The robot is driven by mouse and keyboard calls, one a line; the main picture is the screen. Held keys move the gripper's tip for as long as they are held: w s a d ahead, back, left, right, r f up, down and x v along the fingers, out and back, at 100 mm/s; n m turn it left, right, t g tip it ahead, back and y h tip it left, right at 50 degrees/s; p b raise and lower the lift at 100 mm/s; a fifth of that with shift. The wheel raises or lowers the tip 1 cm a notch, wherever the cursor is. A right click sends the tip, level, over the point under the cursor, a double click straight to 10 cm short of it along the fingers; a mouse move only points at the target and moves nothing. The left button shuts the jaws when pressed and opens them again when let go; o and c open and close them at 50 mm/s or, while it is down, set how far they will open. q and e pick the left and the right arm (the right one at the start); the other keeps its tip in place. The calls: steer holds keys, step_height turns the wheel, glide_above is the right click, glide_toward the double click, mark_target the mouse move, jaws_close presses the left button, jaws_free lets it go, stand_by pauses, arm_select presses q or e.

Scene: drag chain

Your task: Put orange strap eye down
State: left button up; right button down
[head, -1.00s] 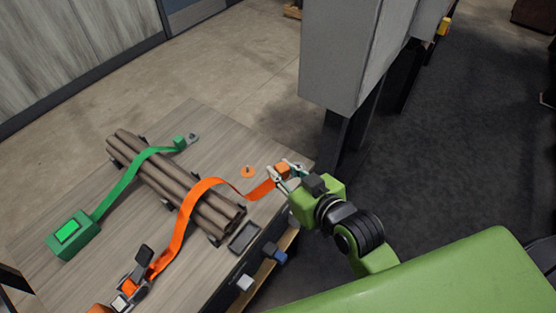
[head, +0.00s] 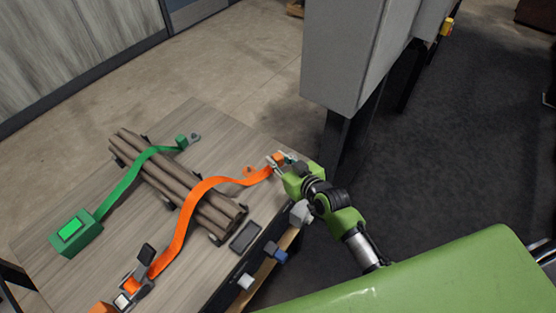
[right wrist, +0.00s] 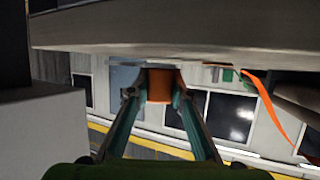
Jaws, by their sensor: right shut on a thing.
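The orange strap (head: 195,198) runs from a ratchet buckle (head: 132,284) at the front left, over the bundle of logs (head: 180,185), to my right gripper. Its end piece, the orange strap eye (head: 279,158), is a small orange block between the fingers of my right gripper (head: 278,163). The right wrist view shows the block (right wrist: 160,85) held between both fingertips (right wrist: 160,94). The gripper is near the table's (head: 215,120) far right corner; whether the eye touches the top I cannot tell. My left gripper is not in view.
A green strap (head: 120,190) with a green box (head: 76,235) crosses the logs at the left. An orange marker (head: 249,171) lies on the table beside the strap. A dark tray (head: 245,236) sits near the right edge. A grey cabinet (head: 350,50) stands beyond.

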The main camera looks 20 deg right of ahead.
steer(key=shift+f, duration=0.2)
steer(key=shift+f, duration=0.15)
steer(key=c, duration=1.8)
jaws_free()
steer(key=shift+c, duration=0.2)
steer(key=shift+r, duration=0.25)
steer(key=v, duration=1.2)
steer(key=shift+d+f, duration=0.1)
steer(key=shift+f, duration=0.05)
